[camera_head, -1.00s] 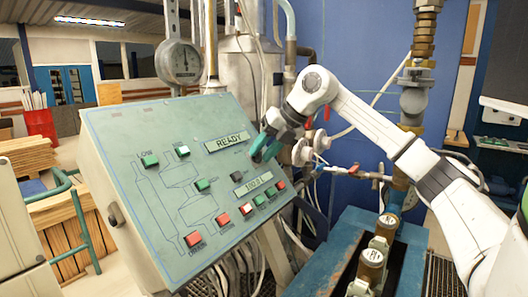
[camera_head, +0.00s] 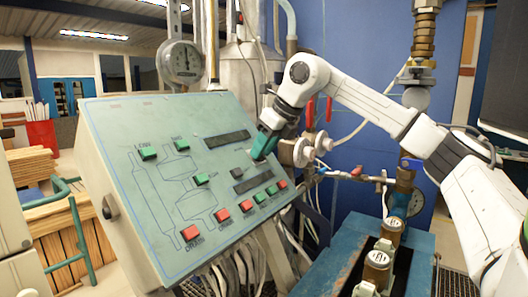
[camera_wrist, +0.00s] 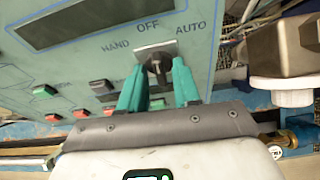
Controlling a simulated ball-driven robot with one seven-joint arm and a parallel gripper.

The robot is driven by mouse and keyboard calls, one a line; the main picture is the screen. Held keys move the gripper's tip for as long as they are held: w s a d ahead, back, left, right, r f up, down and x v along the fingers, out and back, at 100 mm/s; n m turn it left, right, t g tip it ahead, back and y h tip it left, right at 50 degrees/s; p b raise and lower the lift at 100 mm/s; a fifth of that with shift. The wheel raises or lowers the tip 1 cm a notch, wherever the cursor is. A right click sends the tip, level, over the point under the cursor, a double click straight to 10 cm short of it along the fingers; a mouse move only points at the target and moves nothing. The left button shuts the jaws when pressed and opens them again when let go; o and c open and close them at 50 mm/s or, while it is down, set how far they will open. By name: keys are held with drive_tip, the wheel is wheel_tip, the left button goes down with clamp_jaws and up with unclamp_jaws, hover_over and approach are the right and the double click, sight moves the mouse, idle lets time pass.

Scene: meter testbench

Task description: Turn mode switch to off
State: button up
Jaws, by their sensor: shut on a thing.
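The mode switch (camera_wrist: 157,66) is a dark knob on a pale square plate, with the labels HAND, OFF and AUTO around it. In the wrist view its grip stands nearly upright, roughly toward OFF; its exact pointing is hard to tell. My gripper (camera_wrist: 159,85) has its green fingers on either side of the knob and is shut on it. In the head view my gripper (camera_head: 262,150) reaches the upper right part of the green panel (camera_head: 125,185) and hides the switch.
Two dark displays (camera_head: 227,141) (camera_head: 251,179) and several red and green buttons (camera_head: 246,206) sit close to my gripper on the sloped panel. Pipes and red-handled valves (camera_head: 309,112) stand right behind it. A dial gauge (camera_head: 181,62) is above the panel.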

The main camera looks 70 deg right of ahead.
drive_tip(key=shift+n, duration=0.3)
drive_tip(key=shift+r, duration=0.1)
drive_tip(key=o, duration=0.7)
drive_tip(key=shift+c, duration=0.2)
drive_tip(key=b+v, duration=0.1)
drive_tip(key=v, duration=0.9)
drive_tip(key=shift+s+r, duration=0.3)
